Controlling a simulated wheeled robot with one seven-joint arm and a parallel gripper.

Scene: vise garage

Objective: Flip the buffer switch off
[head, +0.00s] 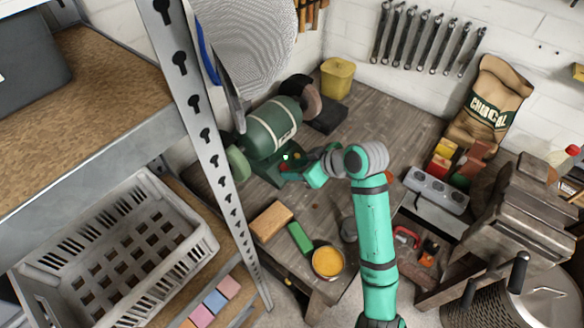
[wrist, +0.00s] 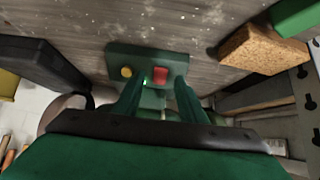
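The buffer (head: 272,128) is a green bench machine with wheels at both ends, standing on the workbench below the shelf post. In the wrist view its green base plate (wrist: 116,55) carries a red switch (wrist: 161,76), a yellow round button (wrist: 126,72) and a small lit green light (wrist: 146,81). Contact with the switch cannot be told. In the head view my gripper (head: 291,172) is at the buffer's front base and partly hides the controls.
A brown block (head: 271,220), a green block (head: 300,238) and an orange-filled bowl (head: 327,261) stand at the bench's near end. The perforated metal post (head: 205,130) rises close left of the buffer. A yellow bin (head: 337,80) stands behind.

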